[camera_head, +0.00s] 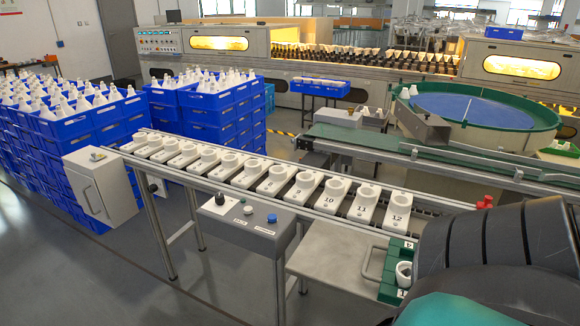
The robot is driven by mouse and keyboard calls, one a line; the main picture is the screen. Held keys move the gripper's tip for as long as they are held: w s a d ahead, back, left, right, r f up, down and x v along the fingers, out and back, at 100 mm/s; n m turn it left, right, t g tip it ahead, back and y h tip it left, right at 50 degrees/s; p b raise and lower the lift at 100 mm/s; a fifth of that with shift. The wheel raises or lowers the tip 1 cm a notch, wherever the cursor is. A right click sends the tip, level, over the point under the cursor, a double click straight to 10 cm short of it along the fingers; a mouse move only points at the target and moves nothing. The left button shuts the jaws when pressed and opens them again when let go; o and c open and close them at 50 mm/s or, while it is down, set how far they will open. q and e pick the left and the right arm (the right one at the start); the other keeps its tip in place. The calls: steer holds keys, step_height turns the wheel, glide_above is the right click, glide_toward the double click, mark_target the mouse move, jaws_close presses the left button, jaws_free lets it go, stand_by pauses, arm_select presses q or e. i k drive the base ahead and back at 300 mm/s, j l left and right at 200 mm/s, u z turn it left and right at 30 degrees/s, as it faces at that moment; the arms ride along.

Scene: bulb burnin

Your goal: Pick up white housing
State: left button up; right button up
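A row of white numbered holders with round cups (309,182) sits on the conveyor rack, running from upper left to lower right; the number 12 (398,211) is nearest. A small white cup-like piece (405,270) sits in a green block (388,291) at the lower right, partly hidden by my dark arm. I cannot tell which white piece is the housing. My arm fills the lower right corner. Neither gripper's fingers show in this view.
Blue crates (78,128) with white bulb-like parts stand stacked at left. A blue turntable (470,110) stands behind right. Open floor lies at lower left.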

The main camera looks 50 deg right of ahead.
mark_target(404, 269)
steer(key=z, duration=1.5)
steer(key=k+l+u, duration=0.15)
steer(key=l, duration=0.25)
steer(key=l+u, duration=0.15)
steer(key=l, duration=0.2)
steer(key=k+l+u, duration=0.15)
steer(key=l, duration=0.25)
steer(key=k+l+u, duration=0.25)
steer(key=l, duration=0.4)
steer(key=k, duration=0.1)
